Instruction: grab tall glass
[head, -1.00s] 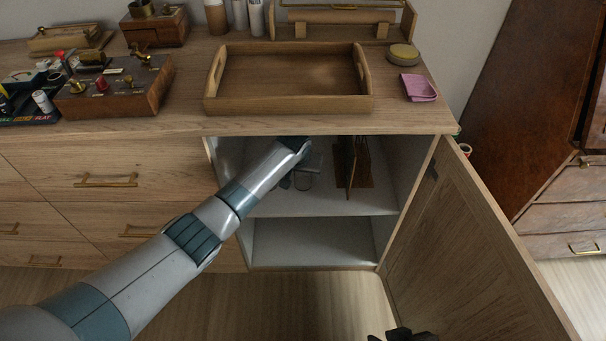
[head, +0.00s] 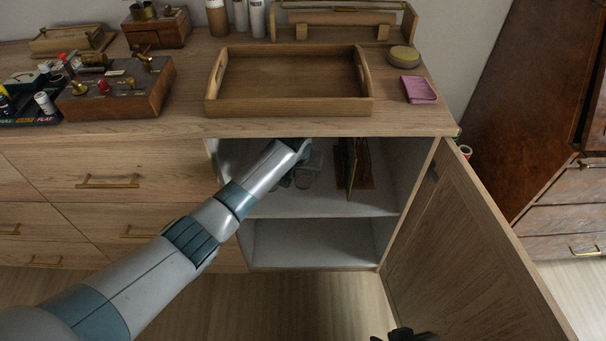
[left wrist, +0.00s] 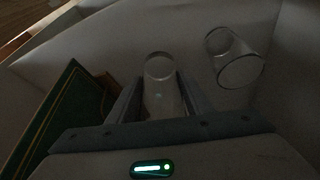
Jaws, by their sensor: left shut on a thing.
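My left gripper (left wrist: 160,98) is inside the open upper compartment of the cabinet. It is shut on a clear tall glass (left wrist: 160,70), which stands up between its two fingers in the left wrist view. A second clear glass (left wrist: 236,58) is apart from it, to the right in that view. In the head view my left arm reaches into the compartment and hides much of the gripper; clear glass (head: 304,180) shows faintly by its end. A dark part at the bottom edge of the head view seems to be my right gripper (head: 405,335), mostly cut off.
A dark green book-like panel (left wrist: 62,118) stands close to the left of the gripper, and upright brown items (head: 354,165) show in the compartment. The cabinet door (head: 465,250) is open to the right. A wooden tray (head: 290,105) lies on top. The lower shelf (head: 310,243) is empty.

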